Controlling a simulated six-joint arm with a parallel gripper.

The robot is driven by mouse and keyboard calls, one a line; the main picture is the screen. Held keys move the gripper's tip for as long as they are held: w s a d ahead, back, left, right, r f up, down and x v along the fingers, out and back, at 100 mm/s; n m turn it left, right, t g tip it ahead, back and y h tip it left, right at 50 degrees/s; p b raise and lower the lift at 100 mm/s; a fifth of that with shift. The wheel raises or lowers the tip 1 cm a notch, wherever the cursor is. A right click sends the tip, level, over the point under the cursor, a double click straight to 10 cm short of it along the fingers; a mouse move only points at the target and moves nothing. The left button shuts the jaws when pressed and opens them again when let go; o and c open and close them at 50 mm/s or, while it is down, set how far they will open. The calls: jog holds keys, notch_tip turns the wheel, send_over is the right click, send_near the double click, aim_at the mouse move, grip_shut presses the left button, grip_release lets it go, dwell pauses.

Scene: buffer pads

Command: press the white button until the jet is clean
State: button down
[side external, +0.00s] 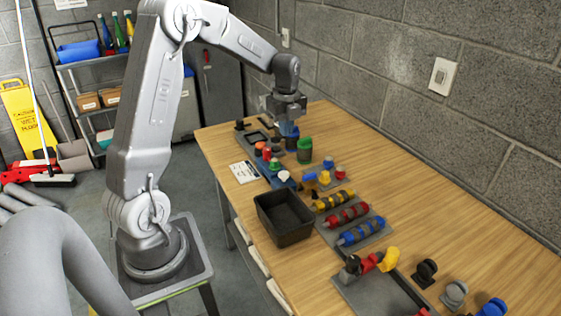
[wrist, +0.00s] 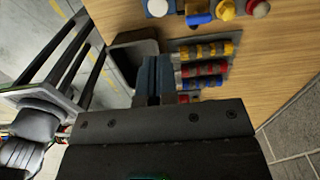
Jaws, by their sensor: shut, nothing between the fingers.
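A white round button (side external: 284,176) sits at the near end of a blue panel, beside a green and a red button. In the wrist view a white round cap on blue (wrist: 157,8), likely the same button, shows at the top edge. My gripper (side external: 290,141) is shut and empty, over the far part of the table beyond the white button and apart from it. Its blue fingers (wrist: 152,76) show in the wrist view. I cannot make out a jet in either view.
A green cup-like container (side external: 304,150) stands close to my gripper. An empty black bin (side external: 284,232) and a rack of yellow, red and blue cylinders (side external: 326,234) lie nearer. A white card (side external: 244,172) lies left of the panel.

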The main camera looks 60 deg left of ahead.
aim_at(285, 173)
jog(key=shift+r, duration=0.1)
notch_tip(285, 173, down, 14)
jog(key=shift+f, duration=0.1)
dwell(0.6)
jog(key=shift+s+f, duration=0.1)
jog(key=shift+f, duration=0.8)
notch_tip(285, 173, up, 14)
jog(key=shift+r, duration=0.2)
dwell(0.8)
